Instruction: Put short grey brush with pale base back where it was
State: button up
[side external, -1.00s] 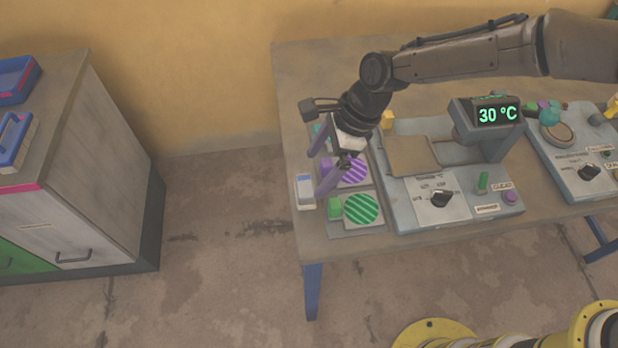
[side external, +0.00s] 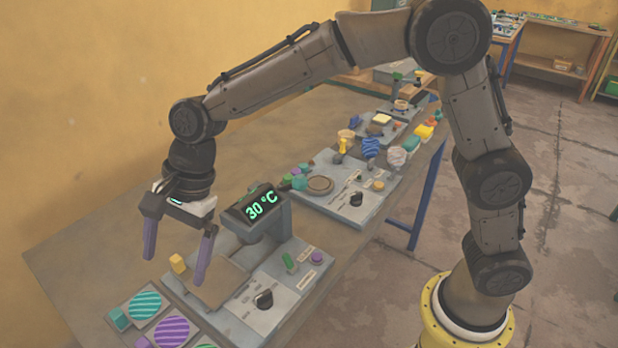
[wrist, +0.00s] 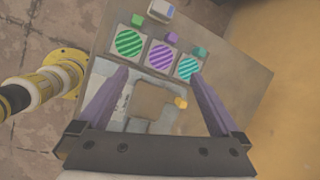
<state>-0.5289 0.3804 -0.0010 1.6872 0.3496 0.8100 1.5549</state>
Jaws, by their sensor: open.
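My gripper (side external: 175,268) is open and empty, fingers pointing down, above the near press with the 30 °C display (side external: 262,206). In the wrist view the open fingers (wrist: 158,75) frame the press's brown plate (wrist: 150,103). A pale block with a grey-blue top (wrist: 160,10) lies at the top of the wrist view, beyond the striped discs and apart from my gripper. It may be the short grey brush with pale base; bristles cannot be made out. It is outside the current side view.
Green, purple and teal striped discs (wrist: 130,42) sit beside small coloured blocks. A yellow block (side external: 178,263) stands beside the press plate. A second machine (side external: 330,195) and several coloured items stand farther along the table. Bare table (side external: 90,240) lies along the wall.

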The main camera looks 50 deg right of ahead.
jog(key=s+d+r+n+t+h, duration=0.1)
jog(key=s+d+r+n, duration=0.25)
jog(key=d, duration=0.45)
jog(key=s+d+r+n+t, duration=0.1)
jog(key=s+d+r+n, duration=0.25)
jog(key=d, duration=0.55)
jog(key=s+d+f+n+t+h, duration=0.1)
jog(key=s+d+n+t+h, duration=0.1)
jog(key=s+d+n, duration=0.5)
jog(key=s+d+h, duration=0.1)
jog(key=s+d, duration=0.4)
jog(key=s, duration=0.4)
jog(key=shift+s+d+f, duration=0.2)
jog(key=shift+s+d, duration=0.1)
jog(key=shift+d, duration=0.05)
